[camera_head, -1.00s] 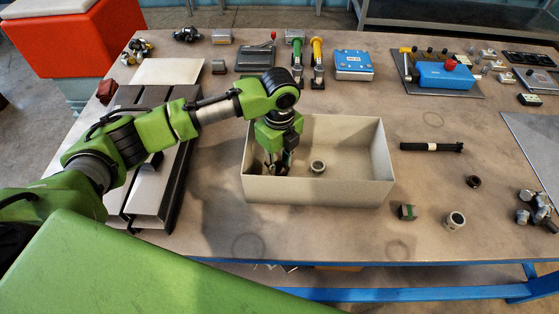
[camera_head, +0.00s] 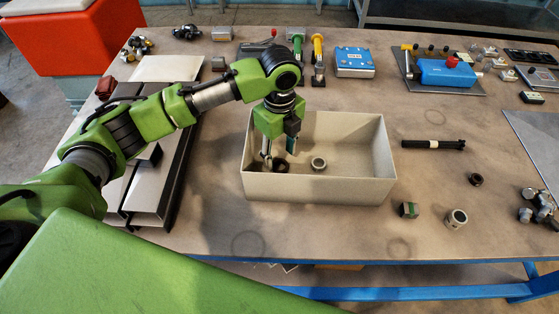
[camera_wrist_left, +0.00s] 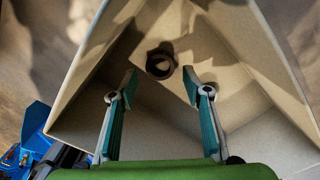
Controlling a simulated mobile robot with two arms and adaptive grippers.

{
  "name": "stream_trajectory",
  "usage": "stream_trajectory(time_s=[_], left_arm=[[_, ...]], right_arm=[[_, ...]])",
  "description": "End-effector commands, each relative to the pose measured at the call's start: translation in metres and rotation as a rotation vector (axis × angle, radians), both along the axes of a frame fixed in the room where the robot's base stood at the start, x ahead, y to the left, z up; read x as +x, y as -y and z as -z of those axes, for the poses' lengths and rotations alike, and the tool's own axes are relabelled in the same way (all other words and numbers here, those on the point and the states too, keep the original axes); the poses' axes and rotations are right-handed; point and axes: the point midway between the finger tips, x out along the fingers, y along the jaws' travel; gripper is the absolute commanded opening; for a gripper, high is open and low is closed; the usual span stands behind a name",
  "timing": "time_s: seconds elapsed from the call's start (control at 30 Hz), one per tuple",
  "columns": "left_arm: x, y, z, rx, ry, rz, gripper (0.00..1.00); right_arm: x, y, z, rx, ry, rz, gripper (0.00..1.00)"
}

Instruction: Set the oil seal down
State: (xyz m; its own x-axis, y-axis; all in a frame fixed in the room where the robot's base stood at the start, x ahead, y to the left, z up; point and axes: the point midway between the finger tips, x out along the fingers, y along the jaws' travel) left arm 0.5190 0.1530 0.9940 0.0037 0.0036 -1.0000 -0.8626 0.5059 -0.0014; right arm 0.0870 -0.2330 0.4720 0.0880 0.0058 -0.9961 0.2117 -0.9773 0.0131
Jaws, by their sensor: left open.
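A dark ring that looks like the oil seal (camera_head: 282,167) lies on the floor of the beige box (camera_head: 318,190), in its left part. It also shows in the left wrist view (camera_wrist_left: 160,64), just beyond the fingertips and not held. My left gripper (camera_head: 277,156) points down into the box above the ring. In the left wrist view the gripper (camera_wrist_left: 160,82) has its two teal-padded fingers apart, with nothing between them. A lighter metal ring (camera_head: 318,163) lies in the box to the right of the dark one. My right gripper is not in view.
The box walls stand around my left gripper. Right of the box lie a black shaft (camera_head: 433,145), a small dark ring (camera_head: 476,179), a green-and-dark block (camera_head: 409,210) and a metal bushing (camera_head: 456,219). Grey rails (camera_head: 160,190) lie to the left. The table front is mostly clear.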

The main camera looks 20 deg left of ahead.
Motion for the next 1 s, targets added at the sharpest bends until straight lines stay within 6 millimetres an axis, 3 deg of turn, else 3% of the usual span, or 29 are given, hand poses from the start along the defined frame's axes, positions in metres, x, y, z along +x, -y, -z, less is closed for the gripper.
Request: stream_trajectory(time_s=[0.2,0.4,0.6,1.0], left_arm=[[0.001,0.001,-0.047,-0.003,0.004,0.002,0.44],[0.0,0.001,-0.076,-0.002,0.003,0.0,0.44],[0.0,0.001,-0.085,-0.001,-0.001,0.001,0.44],[0.0,0.001,-0.085,-0.001,-0.001,0.0,0.44]], right_arm=[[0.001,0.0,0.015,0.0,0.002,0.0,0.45],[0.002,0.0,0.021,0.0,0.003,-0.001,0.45],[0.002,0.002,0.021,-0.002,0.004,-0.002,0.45],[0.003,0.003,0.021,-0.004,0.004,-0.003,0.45]])
